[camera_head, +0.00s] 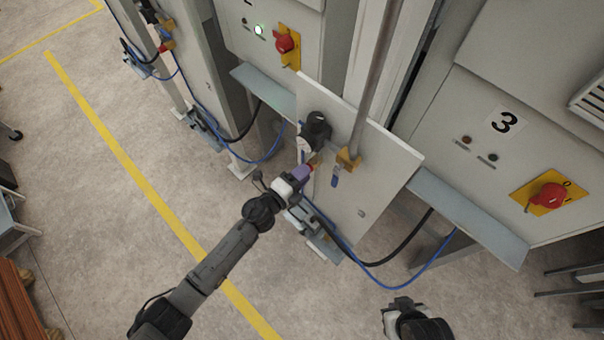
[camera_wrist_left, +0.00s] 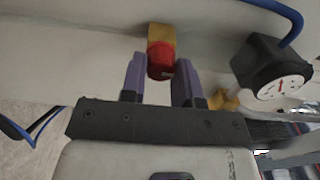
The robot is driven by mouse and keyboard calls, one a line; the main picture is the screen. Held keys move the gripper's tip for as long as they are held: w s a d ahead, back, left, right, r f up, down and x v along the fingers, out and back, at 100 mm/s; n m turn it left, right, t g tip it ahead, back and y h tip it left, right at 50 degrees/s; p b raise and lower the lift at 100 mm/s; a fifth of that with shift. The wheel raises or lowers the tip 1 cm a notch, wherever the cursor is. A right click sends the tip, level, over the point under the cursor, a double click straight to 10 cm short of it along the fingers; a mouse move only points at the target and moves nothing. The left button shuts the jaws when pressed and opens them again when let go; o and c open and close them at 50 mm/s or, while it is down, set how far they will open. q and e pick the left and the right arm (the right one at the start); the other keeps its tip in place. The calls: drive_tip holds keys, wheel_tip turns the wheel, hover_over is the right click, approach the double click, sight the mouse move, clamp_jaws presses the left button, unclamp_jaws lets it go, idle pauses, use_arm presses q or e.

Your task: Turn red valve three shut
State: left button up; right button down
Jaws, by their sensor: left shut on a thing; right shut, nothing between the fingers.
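A small red valve knob (camera_wrist_left: 160,62) on a yellow fitting (camera_wrist_left: 161,33) sits between the purple fingers of my left gripper (camera_wrist_left: 160,74) in the left wrist view. In the head view my left gripper (camera_head: 301,173) is shut on this red knob (camera_head: 310,166), at the left side of a light panel (camera_head: 375,180). The fingers hide part of the knob in the head view, and its turn position cannot be told. My right gripper (camera_head: 402,306) is shut and empty at the bottom, over the floor, away from the panel.
A dark gauge with a white dial (camera_wrist_left: 282,88) is close to the right of the knob. A blue-handled valve (camera_head: 335,180) hangs near the pipe (camera_head: 372,80). A cabinet marked 3 (camera_head: 505,121) carries a red rotary switch (camera_head: 548,196). Blue and black hoses (camera_head: 400,285) loop below.

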idle(0.5)
use_arm(q)
drive_tip(key=o, duration=0.9)
drive_tip(key=shift+o, duration=0.2)
drive_tip(key=v, duration=1.4)
drive_tip(key=shift+b, duration=0.4)
drive_tip(key=shift+w, duration=0.15)
